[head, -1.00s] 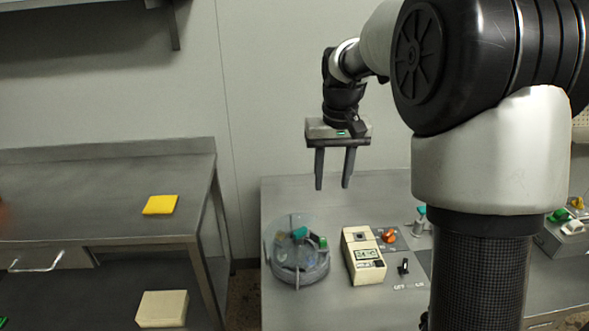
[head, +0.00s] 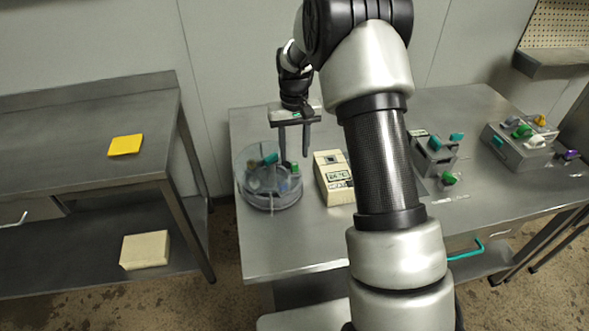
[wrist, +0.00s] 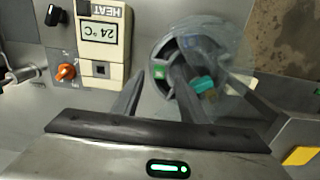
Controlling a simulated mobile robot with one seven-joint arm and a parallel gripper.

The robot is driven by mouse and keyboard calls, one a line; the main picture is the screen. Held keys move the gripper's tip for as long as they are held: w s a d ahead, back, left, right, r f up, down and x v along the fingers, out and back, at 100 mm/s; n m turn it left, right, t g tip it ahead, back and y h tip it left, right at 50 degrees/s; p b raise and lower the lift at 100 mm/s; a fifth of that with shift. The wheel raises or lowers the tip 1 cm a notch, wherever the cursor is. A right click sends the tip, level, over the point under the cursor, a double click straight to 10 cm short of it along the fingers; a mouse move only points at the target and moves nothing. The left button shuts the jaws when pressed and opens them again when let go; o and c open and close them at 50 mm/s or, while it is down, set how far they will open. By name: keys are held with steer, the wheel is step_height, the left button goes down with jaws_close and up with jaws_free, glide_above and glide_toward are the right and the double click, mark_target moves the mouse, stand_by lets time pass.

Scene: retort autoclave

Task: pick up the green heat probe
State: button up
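A small green piece (head: 295,168) stands at the right side of a round clear-walled grey holder (head: 272,203) on the bench. It also shows in the wrist view (wrist: 160,72) between my fingertips in the picture. It looks like the green heat probe, but only its green top is clear. A teal piece (head: 270,159) sits in the same holder. My gripper (head: 294,158) is open and empty, pointing down over the holder's right side. I cannot tell how far its tips are above the green piece.
A cream heat meter (head: 334,178) reading 24 °C stands just right of the holder. Grey blocks with coloured pieces (head: 520,150) and a loose green piece (head: 449,179) are farther right. A left table (head: 75,160) carries a yellow pad (head: 126,145). The bench front is clear.

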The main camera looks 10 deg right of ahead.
mark_target(295, 164)
steer(key=shift+w+d+f, duration=0.1)
steer(key=shift+w+f, duration=0.05)
steer(key=shift+f, duration=2.75)
jaws_close()
